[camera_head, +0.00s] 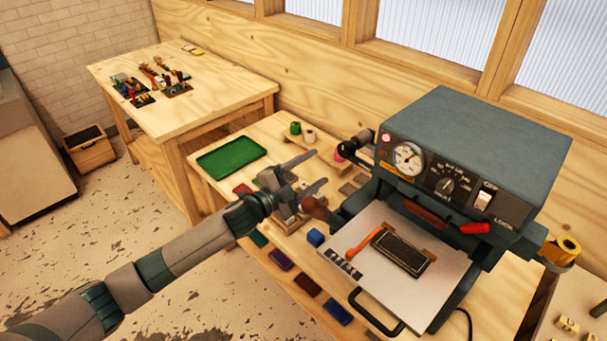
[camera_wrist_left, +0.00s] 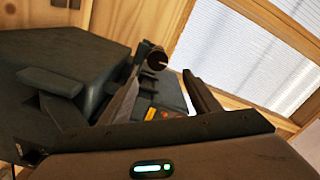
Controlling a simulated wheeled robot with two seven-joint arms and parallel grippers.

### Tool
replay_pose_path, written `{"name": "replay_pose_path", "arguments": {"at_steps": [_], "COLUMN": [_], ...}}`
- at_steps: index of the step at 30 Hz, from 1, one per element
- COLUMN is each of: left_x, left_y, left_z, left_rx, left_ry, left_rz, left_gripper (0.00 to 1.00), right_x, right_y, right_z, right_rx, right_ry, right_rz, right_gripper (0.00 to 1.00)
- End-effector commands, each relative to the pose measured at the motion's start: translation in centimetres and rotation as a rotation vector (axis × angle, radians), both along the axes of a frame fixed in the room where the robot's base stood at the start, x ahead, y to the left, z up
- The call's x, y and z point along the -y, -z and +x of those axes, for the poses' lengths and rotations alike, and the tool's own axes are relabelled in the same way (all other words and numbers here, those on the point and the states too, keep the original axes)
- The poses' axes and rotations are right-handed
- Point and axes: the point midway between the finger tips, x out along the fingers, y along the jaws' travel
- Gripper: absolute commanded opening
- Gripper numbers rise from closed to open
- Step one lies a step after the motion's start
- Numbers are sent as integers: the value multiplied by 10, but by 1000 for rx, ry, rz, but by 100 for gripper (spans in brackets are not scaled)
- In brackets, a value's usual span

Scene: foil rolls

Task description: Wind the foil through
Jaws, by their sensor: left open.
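The grey stamping machine (camera_head: 470,165) stands on the bench with a dial, a knob and switches on its front. A black spindle with a pink-red roll end (camera_head: 347,149) sticks out of its left side. A black cylinder, probably the same spindle, shows in the left wrist view (camera_wrist_left: 151,56). A yellow roll (camera_head: 566,248) sits on the machine's right side. My left gripper (camera_head: 308,173) is open and empty, just left of the machine, its fingers pointing toward the spindle side and apart from it. No foil strip can be made out. My right gripper is not seen.
The machine's light plate (camera_head: 375,285) holds a dark framed block and an orange-handled tool. A tool table (camera_head: 215,75) stands behind left.

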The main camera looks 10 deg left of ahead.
Motion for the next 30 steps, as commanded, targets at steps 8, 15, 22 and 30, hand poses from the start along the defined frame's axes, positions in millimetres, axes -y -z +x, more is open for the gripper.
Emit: {"name": "replay_pose_path", "arguments": {"at_steps": [8, 15, 22, 30], "left_x": [-10, -18, -20, -20], "left_y": [-1, -1, -1, -1], "left_z": [-13, -24, -27, -26], "left_rx": [0, 0, 1, 1], "left_ry": [-1, -1, -1, -1], "left_rz": [0, 0, -1, -1], "left_gripper": [57, 57, 57, 57], "right_x": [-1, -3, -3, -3], "right_y": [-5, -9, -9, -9], "right_z": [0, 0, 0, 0], "right_rx": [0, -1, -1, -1], "right_ry": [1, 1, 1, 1], "right_rz": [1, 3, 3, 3], "right_gripper": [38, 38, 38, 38]}}
